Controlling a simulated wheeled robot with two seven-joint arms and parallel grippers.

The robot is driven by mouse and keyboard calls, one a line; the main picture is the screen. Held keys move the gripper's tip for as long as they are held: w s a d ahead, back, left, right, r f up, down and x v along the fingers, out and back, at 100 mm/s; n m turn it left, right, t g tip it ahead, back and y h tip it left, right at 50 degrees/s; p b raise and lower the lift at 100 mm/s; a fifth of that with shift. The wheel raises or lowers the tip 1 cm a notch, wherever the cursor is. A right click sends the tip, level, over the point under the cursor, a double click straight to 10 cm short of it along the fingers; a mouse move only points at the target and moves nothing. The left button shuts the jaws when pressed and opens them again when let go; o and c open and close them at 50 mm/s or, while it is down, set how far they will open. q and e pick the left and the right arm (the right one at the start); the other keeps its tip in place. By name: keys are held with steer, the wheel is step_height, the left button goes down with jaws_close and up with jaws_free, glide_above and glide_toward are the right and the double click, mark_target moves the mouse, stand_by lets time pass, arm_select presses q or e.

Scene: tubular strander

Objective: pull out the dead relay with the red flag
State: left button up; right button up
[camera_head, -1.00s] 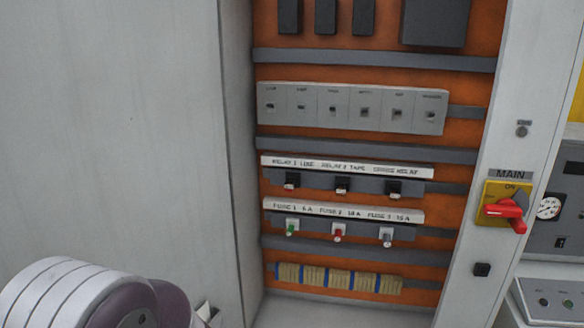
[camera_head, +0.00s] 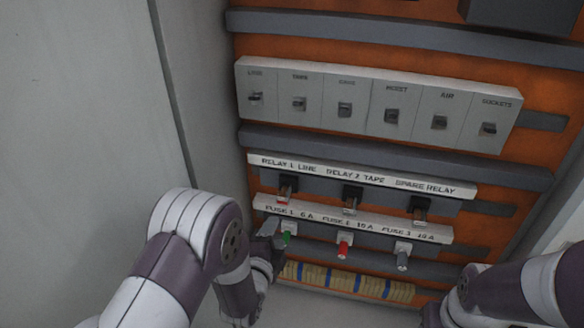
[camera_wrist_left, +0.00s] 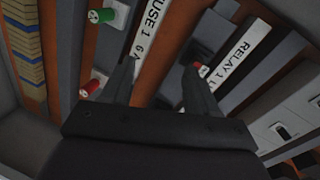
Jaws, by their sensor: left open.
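The relay under the RELAY 1 LINE label is a black block (camera_head: 289,184) with a small red flag (camera_head: 283,200) at its lower end. Two other relays, under RELAY 2 TAPE (camera_head: 352,195) and SPARE RELAY (camera_head: 420,207), show no red. My left gripper (camera_head: 270,228) is open, just below and left of the flagged relay, in front of the fuse strip. In the left wrist view the open fingers (camera_wrist_left: 160,78) reach toward the relay row, and the red flag (camera_wrist_left: 198,66) shows by the right fingertip. My right arm's dark end (camera_head: 437,314) is cut off at the bottom right.
The fuse row below has a green fuse (camera_head: 287,238), a red fuse (camera_head: 343,249) and a grey fuse (camera_head: 403,262). A white fuse label strip (camera_head: 350,222) runs between the rows. A grey switch panel (camera_head: 370,108) sits above. The cabinet's left wall (camera_head: 200,100) is close to my left arm.

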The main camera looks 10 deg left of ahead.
mark_target(282, 201)
arm_select(q)
steer(key=shift+w+r+m+t, duration=0.4)
steer(key=shift+r+m+t, duration=0.1)
steer(key=shift+r, duration=0.25)
steer(key=shift+w+r+m+t, duration=0.4)
steer(key=shift+r+m, duration=0.1)
steer(key=shift+r, duration=0.2)
steer(key=shift+w+r+m+t, duration=0.4)
steer(key=shift+r+m, duration=0.1)
steer(key=shift+r, duration=0.25)
steer(key=shift+w+r, duration=0.1)
steer(key=shift+w, duration=0.25)
steer(key=w+b, duration=0.2)
steer(key=w, duration=0.3)
steer(key=shift+w+d, duration=0.1)
steer(key=shift+w, duration=0.25)
steer(key=shift+w+b, duration=0.25)
steer(key=shift+b, duration=0.05)
arm_select(e)
steer(key=shift+s+f, duration=0.25)
steer(key=shift+f, duration=1)
arm_select(q)
steer(key=shift+w, duration=0.15)
arm_select(e)
steer(key=shift+w, duration=0.1)
